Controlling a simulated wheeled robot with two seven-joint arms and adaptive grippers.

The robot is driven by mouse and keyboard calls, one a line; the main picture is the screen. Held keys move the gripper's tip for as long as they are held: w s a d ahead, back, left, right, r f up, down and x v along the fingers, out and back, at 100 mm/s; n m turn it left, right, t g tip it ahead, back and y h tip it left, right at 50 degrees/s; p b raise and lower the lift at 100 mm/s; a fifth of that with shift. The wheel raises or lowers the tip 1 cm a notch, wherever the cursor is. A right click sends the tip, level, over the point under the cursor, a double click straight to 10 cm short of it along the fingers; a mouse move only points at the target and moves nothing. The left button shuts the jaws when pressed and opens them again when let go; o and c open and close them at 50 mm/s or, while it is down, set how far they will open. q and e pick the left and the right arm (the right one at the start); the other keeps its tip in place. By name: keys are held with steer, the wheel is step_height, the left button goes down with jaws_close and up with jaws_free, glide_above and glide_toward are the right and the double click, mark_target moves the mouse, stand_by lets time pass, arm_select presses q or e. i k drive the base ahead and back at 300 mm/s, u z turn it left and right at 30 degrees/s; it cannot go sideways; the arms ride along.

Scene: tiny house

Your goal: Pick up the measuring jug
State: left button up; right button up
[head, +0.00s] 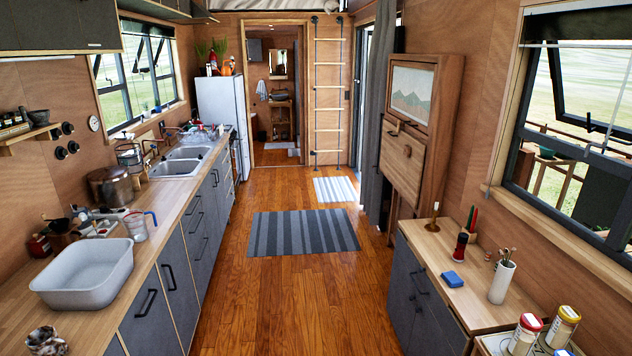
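The measuring jug (137,227) is clear with red markings and a blue handle on its right side. It stands upright on the left wooden counter, near the front edge, just behind a large grey basin. Its lower part is close to the basin's far rim, and I cannot tell whether they touch. Neither of my grippers shows in the head view.
The grey basin (85,275) takes up much of the near left counter (150,257). A copper pot (110,187) and a sink (182,160) lie farther back. The wooden floor (280,290) between the counters is clear, with a striped rug (303,232). A right counter (440,262) holds small items.

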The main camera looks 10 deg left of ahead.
mark_target(133, 221)
steer(key=u, duration=0.35)
steer(key=i, duration=1.9)
steer(key=u, duration=1.65)
steer(key=i, duration=1.35)
steer(key=u, duration=0.8)
